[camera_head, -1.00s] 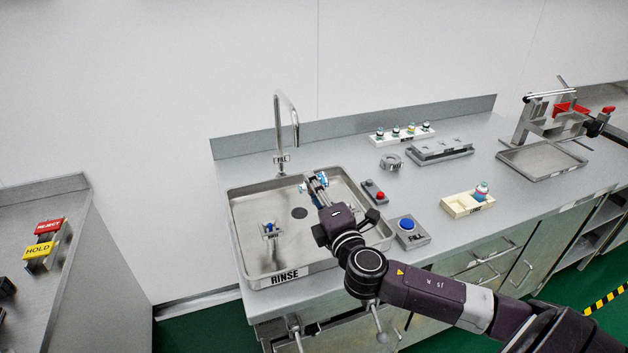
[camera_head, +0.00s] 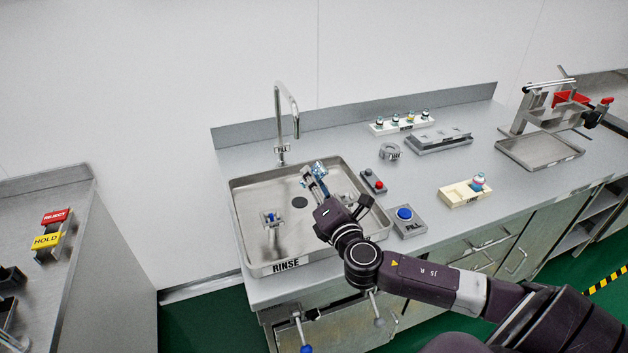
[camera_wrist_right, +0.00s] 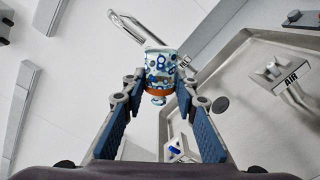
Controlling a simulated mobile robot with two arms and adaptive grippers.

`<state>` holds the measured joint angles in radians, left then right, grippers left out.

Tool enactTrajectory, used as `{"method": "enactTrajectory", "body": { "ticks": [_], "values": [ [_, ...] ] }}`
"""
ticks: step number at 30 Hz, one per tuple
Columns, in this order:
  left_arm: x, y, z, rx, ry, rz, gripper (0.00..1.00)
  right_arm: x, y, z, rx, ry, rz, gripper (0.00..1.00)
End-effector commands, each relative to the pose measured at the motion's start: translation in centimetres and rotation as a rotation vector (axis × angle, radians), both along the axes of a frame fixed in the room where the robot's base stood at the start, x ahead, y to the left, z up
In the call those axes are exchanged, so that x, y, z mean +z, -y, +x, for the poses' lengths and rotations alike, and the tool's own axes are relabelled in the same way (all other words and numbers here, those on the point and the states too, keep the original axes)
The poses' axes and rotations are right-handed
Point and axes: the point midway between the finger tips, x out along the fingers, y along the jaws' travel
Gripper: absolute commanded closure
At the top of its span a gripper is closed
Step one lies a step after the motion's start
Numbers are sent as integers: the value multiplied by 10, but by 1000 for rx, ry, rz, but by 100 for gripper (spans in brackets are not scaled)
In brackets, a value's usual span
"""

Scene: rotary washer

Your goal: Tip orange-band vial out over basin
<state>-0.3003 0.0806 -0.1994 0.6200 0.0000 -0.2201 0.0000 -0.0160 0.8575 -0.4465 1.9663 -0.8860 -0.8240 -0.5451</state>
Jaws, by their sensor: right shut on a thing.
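The orange-band vial (camera_wrist_right: 160,72) shows in the right wrist view with a blue-and-white patterned body and an orange band near its end closest to me. My right gripper (camera_wrist_right: 160,90) is shut on it. In the head view, my right gripper (camera_head: 312,178) holds the vial (camera_head: 319,168) over the right half of the steel basin labelled RINSE (camera_head: 250,262). The vial is small and partly hidden there, so I cannot tell its exact tilt or whether liquid leaves it. My left gripper is not in view.
A tall faucet (camera_head: 293,105) stands behind the basin, and an AIR fixture (camera_head: 271,219) stands inside it. A red-button box (camera_head: 373,181), a blue-button box (camera_head: 408,222) and a cream tray (camera_head: 458,194) with another vial (camera_head: 478,181) stand to the right. A vial rack (camera_head: 402,124) stands behind.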

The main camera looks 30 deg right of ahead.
Motion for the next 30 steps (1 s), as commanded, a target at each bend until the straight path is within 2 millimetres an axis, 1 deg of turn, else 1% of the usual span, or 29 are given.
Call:
{"method": "enactTrajectory", "body": {
  "ticks": [2,5,9,15,22,26,30],
  "values": [
    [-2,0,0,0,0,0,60,0,0,0,0,4,15,97],
    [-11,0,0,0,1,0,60,-3,0,0,0,29,119,97],
    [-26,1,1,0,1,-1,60,0,0,-1,-2,98,404,97],
    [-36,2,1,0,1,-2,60,9,0,-1,-3,204,842,97],
    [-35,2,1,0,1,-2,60,19,0,-1,-2,311,1281,97],
    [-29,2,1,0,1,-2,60,24,0,0,-2,369,1525,97],
    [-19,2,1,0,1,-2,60,29,0,0,-3,435,1798,97]
  ]
}}
